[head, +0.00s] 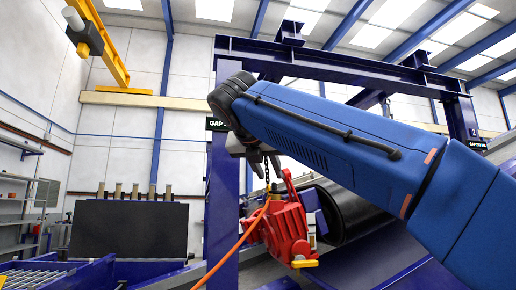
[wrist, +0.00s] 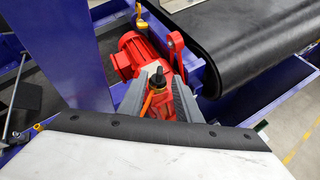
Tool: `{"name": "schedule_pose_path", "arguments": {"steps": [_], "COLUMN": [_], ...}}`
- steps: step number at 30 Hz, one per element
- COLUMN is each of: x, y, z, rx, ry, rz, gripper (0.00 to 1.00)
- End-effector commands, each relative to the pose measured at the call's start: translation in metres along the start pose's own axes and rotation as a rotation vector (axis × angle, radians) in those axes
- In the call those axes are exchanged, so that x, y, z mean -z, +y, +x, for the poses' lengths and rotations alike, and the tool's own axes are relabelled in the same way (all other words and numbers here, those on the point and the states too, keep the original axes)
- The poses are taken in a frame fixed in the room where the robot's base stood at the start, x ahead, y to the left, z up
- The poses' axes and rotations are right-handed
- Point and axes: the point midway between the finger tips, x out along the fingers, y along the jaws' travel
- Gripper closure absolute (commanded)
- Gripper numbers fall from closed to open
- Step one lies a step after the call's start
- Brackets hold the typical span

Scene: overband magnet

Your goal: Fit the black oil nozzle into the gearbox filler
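The red gearbox (head: 285,228) stands below my gripper (head: 263,165) in the head view, and its red body also shows in the wrist view (wrist: 134,55). The black nozzle (wrist: 158,80) shows upright between my two grey fingers (wrist: 160,88) in the wrist view, with a yellowish band at its base. Red shows in the gaps beside it, so the fingers look open and apart from it. An orange hose (head: 232,245) runs up toward the nozzle's place. I cannot make out the filler opening.
A black conveyor belt (wrist: 250,40) on a blue frame runs close to the right of the gearbox. A blue post (head: 222,200) stands just left of it. A yellow handle (head: 304,264) sticks out at the gearbox's foot.

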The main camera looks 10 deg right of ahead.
Motion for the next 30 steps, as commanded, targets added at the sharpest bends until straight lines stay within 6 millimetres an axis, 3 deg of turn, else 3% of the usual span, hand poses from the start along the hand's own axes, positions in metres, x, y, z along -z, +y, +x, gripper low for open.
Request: {"name": "schedule_pose_path", "arguments": {"steps": [18,30], "x": [0.001,0.000], "y": [0.001,0.001], "z": [-0.081,-0.106], "rx": [-0.004,0.000], "ry": [0.001,0.000], "rz": [0.000,0.000], "gripper": [0.69,0.69]}}
